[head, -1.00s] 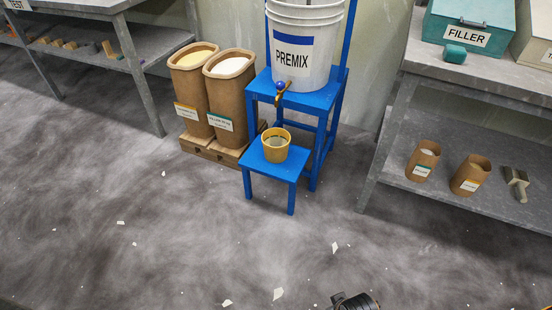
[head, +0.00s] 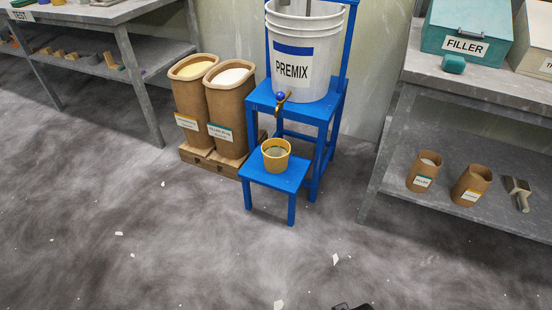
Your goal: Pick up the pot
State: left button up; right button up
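The pot (head: 276,156) is a small yellow, open-topped vessel. It stands upright on a low blue stool (head: 262,176), with something greyish inside it. The brass tap of the white PREMIX pail (head: 303,55) is above and just behind the pot. The pail sits on a taller blue stand (head: 322,120). Only a small dark piece of what may be my arm shows at the bottom edge of the head view. Neither gripper can be made out, and nothing touches the pot.
Two brown sacks (head: 229,118) stand on a wooden pallet (head: 192,157) left of the stand. A grey bench (head: 392,150) with a teal FILLER box (head: 466,35) is at right. Another bench (head: 128,62) is at left. The floor in front is open, with small pale scraps.

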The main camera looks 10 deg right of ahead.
aim_at(275, 152)
jog(key=i+l+z, duration=0.15)
jog(key=i, duration=0.35)
jog(key=i+l+z, duration=0.1)
jog(key=i, duration=0.4)
jog(key=l, duration=0.05)
